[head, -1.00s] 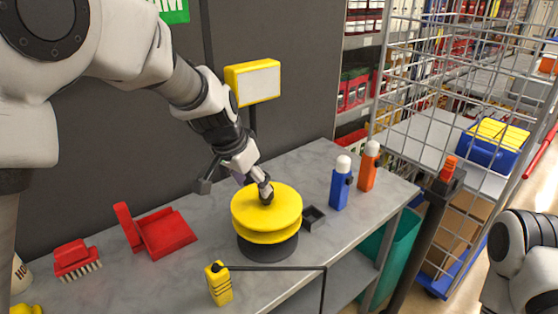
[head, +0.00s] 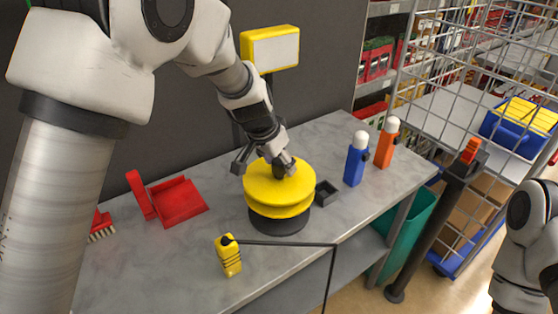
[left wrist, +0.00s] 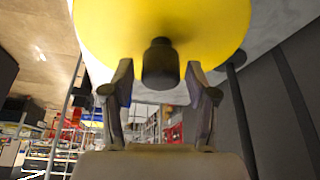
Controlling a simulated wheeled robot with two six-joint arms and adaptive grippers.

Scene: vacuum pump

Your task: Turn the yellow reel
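The yellow reel (head: 279,197) sits on a dark round base on the grey bench. It fills the top of the left wrist view (left wrist: 215,25), where a black knob (left wrist: 160,63) stands out from its face. My left gripper (head: 282,168) is over the reel's top in the head view. In the left wrist view its two fingers (left wrist: 160,75) stand apart, one on each side of the knob, with a narrow gap visible on both sides. My right gripper is outside the views; only part of my right arm shows at the right edge.
On the bench (head: 160,265) are a red dustpan (head: 178,202), a yellow device (head: 229,257) on a dark rod, a small black tray (head: 326,194), a blue bottle (head: 356,160) and an orange bottle (head: 386,145). A yellow-framed panel (head: 270,48) stands behind. A wire cage cart (head: 455,60) is at right.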

